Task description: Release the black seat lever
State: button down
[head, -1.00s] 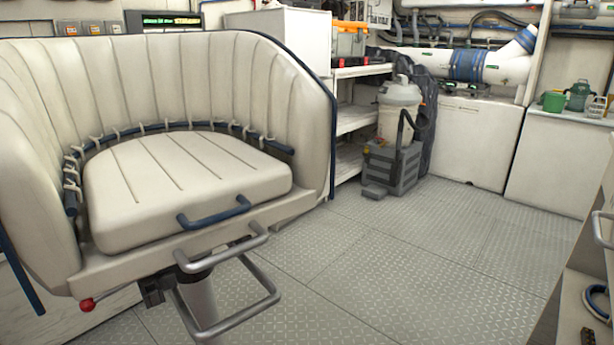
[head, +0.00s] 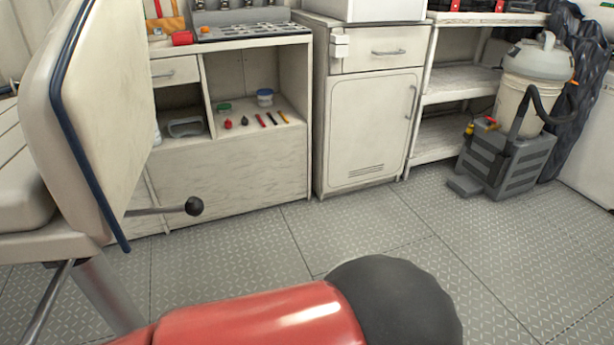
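The black seat lever (head: 194,206) sticks out to the right from the side of the cream seat (head: 120,120). It is a thin metal rod with a round black knob at its end, and it lies roughly level, below the seat's backrest panel. Nothing touches the knob. The seat shows only in part at the left edge, on a metal post (head: 108,290). My gripper is not in view, so its opening and its distance from the lever do not show.
Behind the lever stands a low cabinet (head: 235,175) with small tools on its open shelf. A white cabinet (head: 370,130) and a grey-based vacuum (head: 505,160) stand to the right. The grey tread-plate floor (head: 360,225) is open between them. A red and black rounded part fills the bottom foreground.

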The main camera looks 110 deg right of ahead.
aim_at(194, 206)
jog(key=k+z, duration=0.3)
jog(key=z, duration=0.2)
jog(key=k+l+z, duration=0.15)
jog(key=z, duration=0.35)
jog(key=k+l+z, duration=0.3)
jog(key=z, duration=0.7)
jog(key=k+l+u, duration=0.2)
jog(key=k+l, duration=0.1)
jog(key=l, duration=0.1)
